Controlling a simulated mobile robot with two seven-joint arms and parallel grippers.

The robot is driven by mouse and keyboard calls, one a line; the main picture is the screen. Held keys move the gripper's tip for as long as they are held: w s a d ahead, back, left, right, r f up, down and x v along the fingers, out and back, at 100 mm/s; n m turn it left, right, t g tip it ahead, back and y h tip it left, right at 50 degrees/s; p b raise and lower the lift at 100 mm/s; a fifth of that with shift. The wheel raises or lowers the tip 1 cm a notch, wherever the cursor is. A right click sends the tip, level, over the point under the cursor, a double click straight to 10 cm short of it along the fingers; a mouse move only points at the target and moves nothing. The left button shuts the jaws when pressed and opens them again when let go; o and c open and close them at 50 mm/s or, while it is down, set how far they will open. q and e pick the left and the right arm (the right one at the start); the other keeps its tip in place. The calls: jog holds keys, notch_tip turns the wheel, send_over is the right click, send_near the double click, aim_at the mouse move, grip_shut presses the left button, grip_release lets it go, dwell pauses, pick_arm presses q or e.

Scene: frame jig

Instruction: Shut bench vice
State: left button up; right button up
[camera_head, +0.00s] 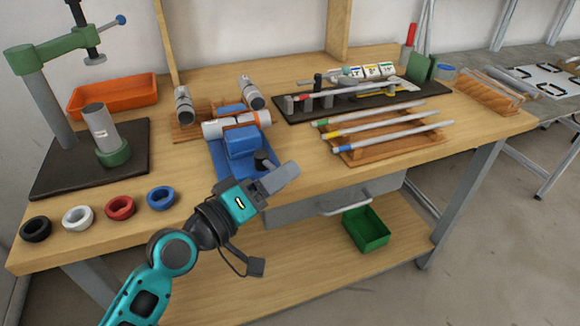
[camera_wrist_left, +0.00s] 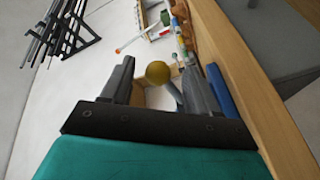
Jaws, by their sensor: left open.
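The blue bench vice (camera_head: 241,145) stands at the front edge of the wooden bench. A white cylinder with an orange band (camera_head: 236,124) lies across its top; whether the jaws touch it I cannot tell. A dark round part (camera_head: 263,161) sits at the vice's front right. My left gripper (camera_head: 287,173) is just in front and right of the vice. In the left wrist view my open gripper (camera_wrist_left: 160,82) has a brass ball (camera_wrist_left: 158,72) showing between its fingers, with a grey rod beside it; contact is unclear. My right gripper is out of view.
Black, white, red and blue rings (camera_head: 120,207) lie at the front left. A green press (camera_head: 45,55) and orange tray (camera_head: 112,96) stand behind them. A rack of rods (camera_head: 385,152) is right of the vice. A drawer (camera_head: 330,203) and green bin (camera_head: 367,229) are below.

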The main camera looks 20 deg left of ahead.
pick_arm(q)
jog(key=x, duration=0.3)
jog(key=shift+r, duration=0.1)
grip_shut()
dwell(0.6)
